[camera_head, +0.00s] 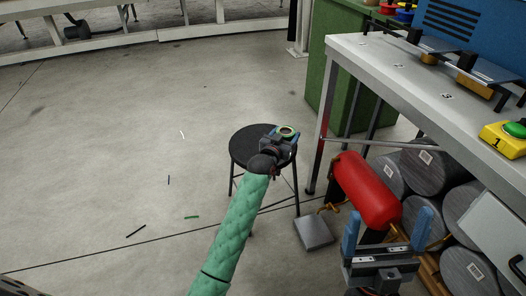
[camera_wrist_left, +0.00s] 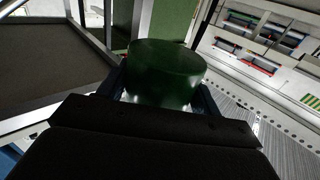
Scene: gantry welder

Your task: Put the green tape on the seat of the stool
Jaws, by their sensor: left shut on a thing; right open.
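The stool has a round black seat (camera_head: 249,142) on thin dark legs and stands on the floor in the middle of the head view. My left gripper (camera_head: 283,138) is shut on the green tape (camera_head: 287,131), a ring with a dark centre. Both overlap the right part of the seat; the gap in height between tape and seat cannot be told. In the left wrist view the green tape (camera_wrist_left: 167,72) sits between the blue fingers. My right gripper (camera_head: 387,235), with blue fingers, is open and empty at the lower right, in front of a red cylinder.
A metal workbench (camera_head: 400,95) stands right of the stool, with a yellow button box (camera_head: 505,139) on it. Below are a red cylinder (camera_head: 368,190) and several grey cylinders (camera_head: 415,165). A green cabinet (camera_head: 345,62) is behind. The floor to the left is mostly clear.

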